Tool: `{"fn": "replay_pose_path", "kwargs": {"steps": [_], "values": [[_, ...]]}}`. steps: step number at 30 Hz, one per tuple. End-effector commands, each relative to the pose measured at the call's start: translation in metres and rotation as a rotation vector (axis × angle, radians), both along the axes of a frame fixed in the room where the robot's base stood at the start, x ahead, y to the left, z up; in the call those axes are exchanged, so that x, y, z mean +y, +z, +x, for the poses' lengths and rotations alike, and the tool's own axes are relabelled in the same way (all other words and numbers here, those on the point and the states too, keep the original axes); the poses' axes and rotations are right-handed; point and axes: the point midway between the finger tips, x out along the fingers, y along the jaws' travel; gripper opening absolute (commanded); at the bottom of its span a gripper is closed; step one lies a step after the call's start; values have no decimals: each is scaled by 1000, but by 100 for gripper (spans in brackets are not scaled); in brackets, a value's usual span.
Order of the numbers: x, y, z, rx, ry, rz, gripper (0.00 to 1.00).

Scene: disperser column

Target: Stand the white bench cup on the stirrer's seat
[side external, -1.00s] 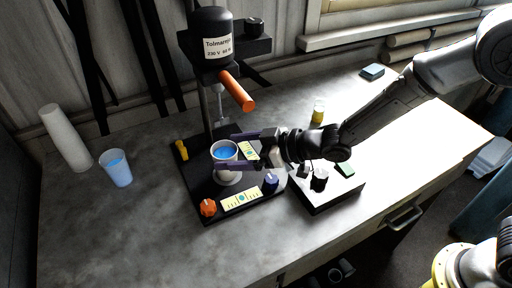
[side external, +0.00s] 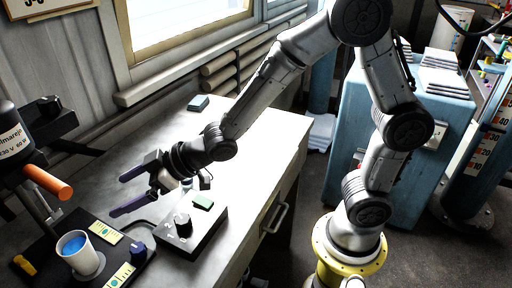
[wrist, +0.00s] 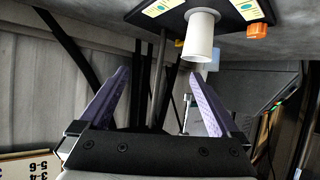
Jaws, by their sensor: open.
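The white bench cup (side external: 78,250), with blue liquid in it, stands upright on the pale round seat (side external: 97,268) of the stirrer's dark base (side external: 55,240). In the wrist view the cup (wrist: 200,40) appears upside down, below the base (wrist: 228,10). My gripper (side external: 117,196) is open and empty, to the right of and behind the cup in the side view, with clear space between its fingers and the cup. Its fingers also frame empty space in the wrist view (wrist: 158,76). The cup hides part of the seat.
The stirrer's orange handle (side external: 48,182) and dark motor head rise at the left. A blue knob (side external: 136,252) and label cards sit on the base. A control box (side external: 188,235) stands to the right below my gripper.

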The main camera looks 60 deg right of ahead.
Motion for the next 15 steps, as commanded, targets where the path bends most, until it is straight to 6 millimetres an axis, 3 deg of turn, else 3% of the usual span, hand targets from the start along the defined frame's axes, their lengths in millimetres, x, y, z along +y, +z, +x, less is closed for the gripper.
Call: {"fn": "replay_pose_path", "kwargs": {"steps": [1, 5, 9, 12, 15], "values": [[-28, 18, -3, 9, -74, -28, 98], [-100, 46, -34, 100, -260, -106, 98], [-161, 62, -94, 234, -430, -145, 98], [-189, 66, -146, 341, -519, -148, 98], [-203, 64, -194, 438, -574, -141, 98]]}}
